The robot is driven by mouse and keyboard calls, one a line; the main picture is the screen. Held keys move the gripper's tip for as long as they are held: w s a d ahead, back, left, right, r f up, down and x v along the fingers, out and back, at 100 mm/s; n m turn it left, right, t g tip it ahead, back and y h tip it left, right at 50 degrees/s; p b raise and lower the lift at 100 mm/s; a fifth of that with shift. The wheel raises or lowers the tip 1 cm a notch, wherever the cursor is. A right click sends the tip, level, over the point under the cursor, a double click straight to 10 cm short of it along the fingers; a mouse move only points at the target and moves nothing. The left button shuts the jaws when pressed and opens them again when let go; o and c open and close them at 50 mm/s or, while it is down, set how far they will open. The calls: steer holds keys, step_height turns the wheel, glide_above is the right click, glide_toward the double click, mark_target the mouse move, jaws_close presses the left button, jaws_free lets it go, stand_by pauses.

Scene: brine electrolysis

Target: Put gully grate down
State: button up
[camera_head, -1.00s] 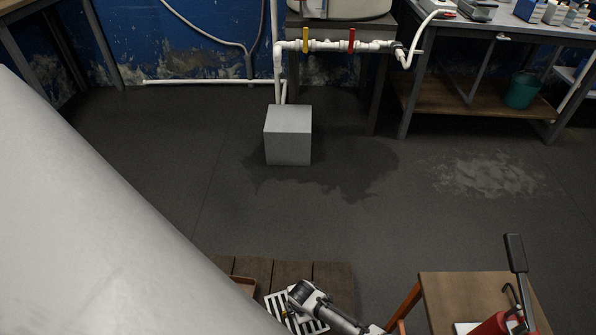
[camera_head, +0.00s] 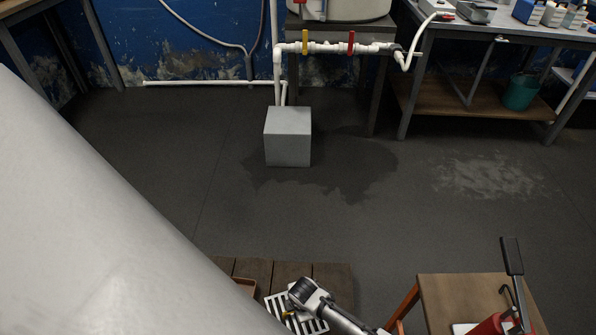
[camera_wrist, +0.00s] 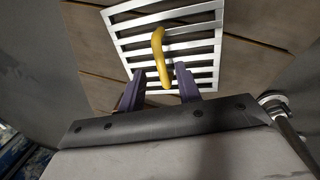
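The gully grate is a square of light metal bars with dark slots and a curved yellow handle. In the head view, the grate (camera_head: 273,302) lies on dark wooden planks (camera_head: 315,272) at the bottom, partly hidden by my arm. In the wrist view, the grate (camera_wrist: 117,18) lies flat against the planks, and its yellow handle (camera_wrist: 157,45) rises toward me. My gripper (camera_wrist: 161,78) is open, with its purple fingers apart on either side of the handle's near end. I see gaps between handle and fingers.
A wooden stool (camera_head: 440,300) with a red tool (camera_head: 492,324) stands to the right. A grey box (camera_head: 288,137) stands near a wet floor patch (camera_head: 355,175). The middle floor is clear.

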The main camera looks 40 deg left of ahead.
step_height(320, 180, up, 7)
steer(key=d+p, duration=0.1)
steer(key=shift+s+d, duration=0.15)
steer(key=shift+s, duration=0.2)
